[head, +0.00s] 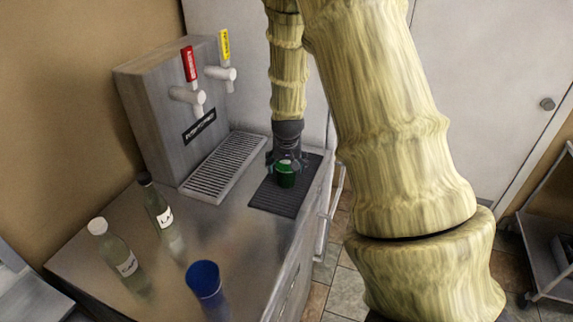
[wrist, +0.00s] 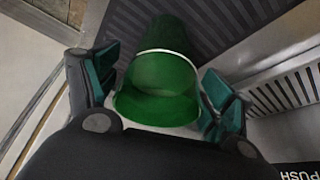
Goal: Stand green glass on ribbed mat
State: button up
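The green glass (head: 286,179) is upright on the dark ribbed mat (head: 262,199), at the right end of the metal counter. In the wrist view, the glass (wrist: 158,80) shows its open rim toward the camera, and its far end is against the ribbed mat (wrist: 225,18). My gripper (head: 286,161) is above and around the upper part of the glass. In the wrist view, the fingers of my gripper (wrist: 160,85) are spread on both sides of the glass, with narrow gaps visible beside it. The contact under the glass is not clearly visible.
A tap dispenser (head: 175,120) with red and yellow handles stands at the back left, with a slatted drip tray (head: 222,168) before it. Two bottles (head: 157,205) (head: 115,252) and a blue cup (head: 205,283) stand on the left and front of the counter (head: 245,235).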

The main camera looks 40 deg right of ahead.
jog(key=shift+r, duration=0.4)
jog(key=b+v, duration=0.2)
jog(key=v, duration=0.9)
jog(key=shift+s+a+r, duration=0.15)
jog(key=shift+a+r, duration=0.05)
dwell(0.4)
